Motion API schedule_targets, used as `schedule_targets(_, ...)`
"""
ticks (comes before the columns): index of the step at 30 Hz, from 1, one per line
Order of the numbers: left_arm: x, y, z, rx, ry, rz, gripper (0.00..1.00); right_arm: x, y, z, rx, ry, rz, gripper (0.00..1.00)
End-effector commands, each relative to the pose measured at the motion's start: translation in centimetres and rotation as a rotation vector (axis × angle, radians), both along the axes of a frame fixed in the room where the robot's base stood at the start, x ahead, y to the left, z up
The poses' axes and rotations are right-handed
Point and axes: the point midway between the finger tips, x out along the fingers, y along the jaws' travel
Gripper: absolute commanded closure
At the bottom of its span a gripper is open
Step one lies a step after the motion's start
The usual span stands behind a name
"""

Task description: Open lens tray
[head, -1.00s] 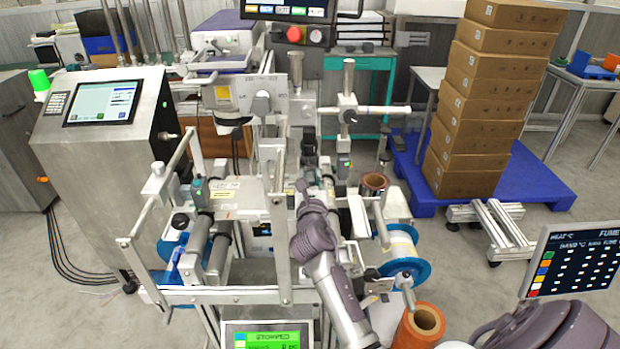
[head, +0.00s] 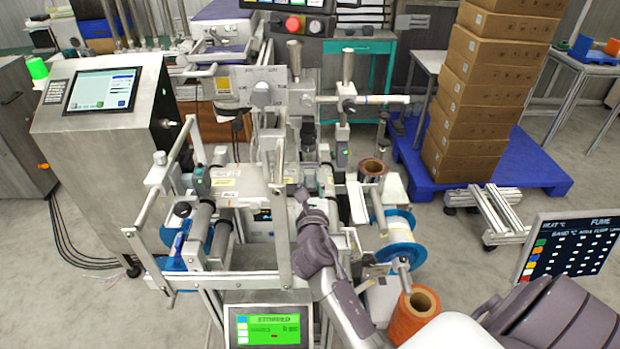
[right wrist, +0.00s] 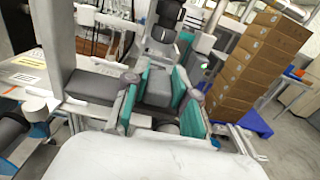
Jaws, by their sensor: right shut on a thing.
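My right gripper (head: 302,194) reaches into the middle of the film machine, its arm coming up from the bottom right. In the right wrist view its teal-padded fingers (right wrist: 160,98) stand on both sides of a dark grey block (right wrist: 158,86) and are shut on it. The block seems to be part of the lens tray, but its full shape is hidden by the machine frame and my gripper. I cannot tell how far the tray is drawn out. My left gripper is not in view.
An upright frame bar (head: 280,215) stands just left of my right gripper. An orange roll (head: 413,315) and a blue-flanged reel (head: 398,235) are right of my forearm. A control cabinet (head: 105,135) stands left; stacked cartons (head: 485,110) stand on a blue pallet at right.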

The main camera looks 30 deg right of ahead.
Motion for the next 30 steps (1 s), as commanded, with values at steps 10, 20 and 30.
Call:
schedule_targets(10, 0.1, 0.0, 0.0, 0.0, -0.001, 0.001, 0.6, 0.0, 0.0, 0.0, 0.0, 0.0, 0.001, 0.48)
schedule_targets(20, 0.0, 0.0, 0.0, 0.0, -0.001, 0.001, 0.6, -1.2, 0.8, -0.1, 0.001, 0.002, 0.002, 0.48)
schedule_targets(30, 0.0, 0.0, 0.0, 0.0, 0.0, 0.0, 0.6, -7.3, 4.5, -0.2, 0.002, 0.003, 0.002, 0.48)
